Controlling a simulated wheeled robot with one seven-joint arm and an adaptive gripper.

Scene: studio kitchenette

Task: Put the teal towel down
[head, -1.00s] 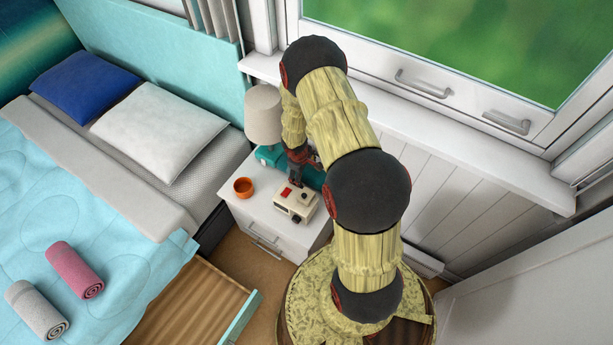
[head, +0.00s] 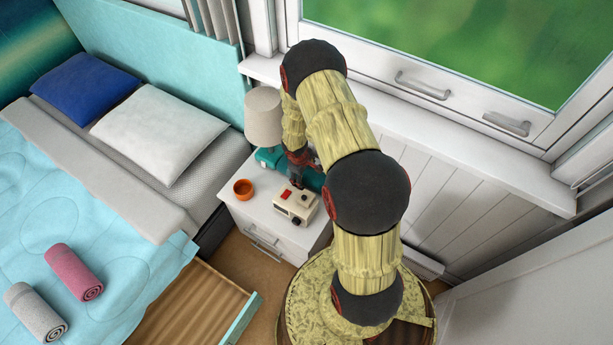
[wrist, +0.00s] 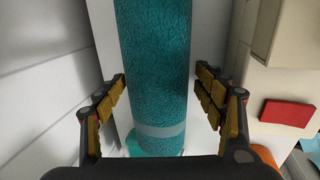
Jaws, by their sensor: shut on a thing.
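The teal towel (wrist: 155,60) is a rolled cylinder with a pale band near its lower end in the wrist view. My gripper (wrist: 161,80) has a finger on each side of it and is shut on it. In the head view my gripper (head: 297,180) is over the white nightstand (head: 262,208), behind the cream radio. Part of the teal towel (head: 311,179) shows to the right of my gripper, and my arm hides some of it. I cannot tell whether the towel touches the nightstand top.
A lamp (head: 263,117) stands behind, its teal base (wrist: 170,153) near the towel's end. The cream radio (head: 295,207) and orange bowl (head: 243,188) stand in front. An open drawer (head: 200,305) is lower left. Pink (head: 75,270) and grey (head: 36,312) rolled towels lie on the bed.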

